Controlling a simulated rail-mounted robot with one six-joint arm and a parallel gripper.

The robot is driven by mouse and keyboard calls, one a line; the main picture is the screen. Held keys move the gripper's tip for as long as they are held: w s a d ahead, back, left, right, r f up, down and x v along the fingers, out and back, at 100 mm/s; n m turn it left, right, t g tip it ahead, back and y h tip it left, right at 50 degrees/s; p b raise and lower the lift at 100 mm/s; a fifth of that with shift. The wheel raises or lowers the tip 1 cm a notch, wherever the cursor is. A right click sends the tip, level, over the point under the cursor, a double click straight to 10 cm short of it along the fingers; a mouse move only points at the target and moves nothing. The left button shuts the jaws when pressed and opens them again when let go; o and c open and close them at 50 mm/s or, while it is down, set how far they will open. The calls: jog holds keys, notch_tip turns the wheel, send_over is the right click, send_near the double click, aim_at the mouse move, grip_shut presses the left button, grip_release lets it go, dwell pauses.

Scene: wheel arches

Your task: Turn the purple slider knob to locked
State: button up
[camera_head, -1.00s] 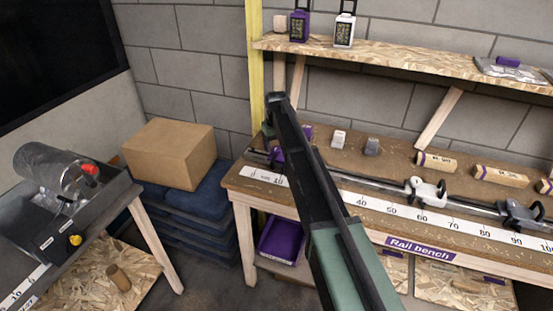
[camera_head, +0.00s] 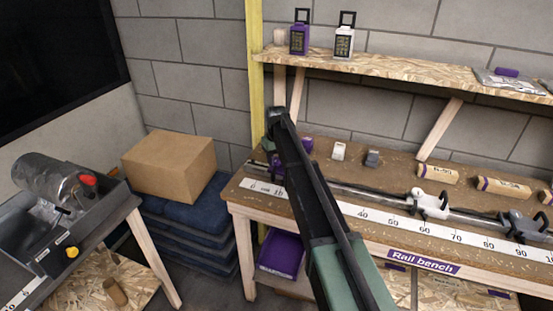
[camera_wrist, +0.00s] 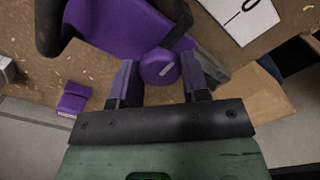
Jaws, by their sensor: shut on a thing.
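The purple slider (camera_wrist: 115,22) sits on the rail at the bench's left end, filling the top of the wrist view. Its round purple knob (camera_wrist: 157,66) carries a small pale mark, slanted in the picture. My gripper (camera_wrist: 161,78) has one finger on each side of the knob and is shut on it. In the head view my dark forearm hides the knob and most of the slider; a bit of purple (camera_head: 268,144) shows left of the arm. I cannot read any locked marking.
The rail bench (camera_head: 423,262) carries a numbered scale and white (camera_head: 429,204) and grey (camera_head: 523,226) sliders to the right. Purple (camera_head: 307,144), white (camera_head: 338,151) and grey (camera_head: 371,158) blocks lie behind the rail. A cardboard box (camera_head: 170,165) stands left.

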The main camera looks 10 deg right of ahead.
aim_at(277, 159)
jog(key=n, duration=0.4)
jog(key=shift+n, duration=1.6)
jog(key=o, duration=0.9)
notch_tip(277, 159, up, 11)
jog(key=p, duration=1.1)
